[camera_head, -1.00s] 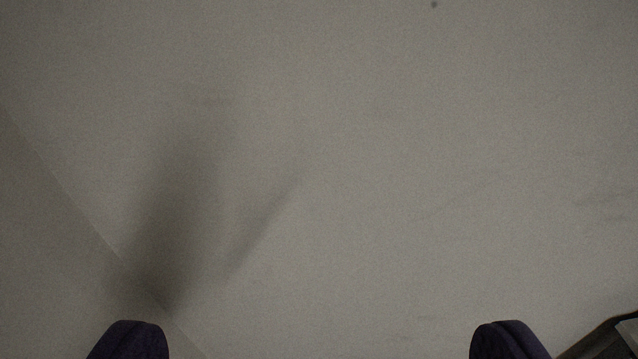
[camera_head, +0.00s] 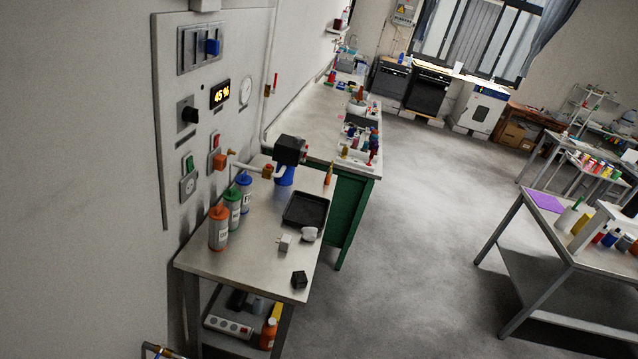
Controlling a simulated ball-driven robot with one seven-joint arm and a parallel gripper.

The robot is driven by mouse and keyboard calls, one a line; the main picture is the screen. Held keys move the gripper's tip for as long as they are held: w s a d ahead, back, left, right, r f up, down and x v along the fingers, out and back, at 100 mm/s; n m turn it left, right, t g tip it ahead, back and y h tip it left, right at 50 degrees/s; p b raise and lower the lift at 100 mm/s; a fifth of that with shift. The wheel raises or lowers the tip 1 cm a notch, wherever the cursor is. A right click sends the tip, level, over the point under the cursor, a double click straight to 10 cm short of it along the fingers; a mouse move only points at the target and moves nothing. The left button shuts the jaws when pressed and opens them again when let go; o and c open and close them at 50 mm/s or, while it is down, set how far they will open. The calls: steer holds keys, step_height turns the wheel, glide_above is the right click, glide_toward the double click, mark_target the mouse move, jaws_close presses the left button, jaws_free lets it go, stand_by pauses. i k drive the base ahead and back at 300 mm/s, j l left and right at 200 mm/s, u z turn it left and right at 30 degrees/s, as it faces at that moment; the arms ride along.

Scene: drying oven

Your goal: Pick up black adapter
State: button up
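A small black cube-like piece, which looks like the black adapter (camera_head: 299,280), rests on the near front corner of the grey workbench (camera_head: 252,262). A small white block (camera_head: 285,243) and a rounded white item (camera_head: 309,234) lie farther back on the same bench, apart from it. My gripper is not in view, so its fingers and anything in them are hidden.
Orange, green and blue bottles (camera_head: 219,228) stand along the bench's wall side, near a black tray (camera_head: 305,209). A control panel (camera_head: 205,110) is above. A lower shelf holds a power strip (camera_head: 228,326). Open floor (camera_head: 415,220) lies right, before another table (camera_head: 535,235).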

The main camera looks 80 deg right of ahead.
mark_target(299, 279)
steer(key=z, duration=1.9)
steer(key=u, duration=0.6)
steer(key=i+l+u, duration=0.3)
steer(key=l+u, duration=0.3)
steer(key=i+l+u, duration=0.25)
steer(key=l, duration=0.3)
steer(key=i+l, duration=0.1)
steer(key=l, duration=0.45)
steer(key=l+u, duration=0.1)
steer(key=l, duration=0.5)
steer(key=i, duration=0.05)
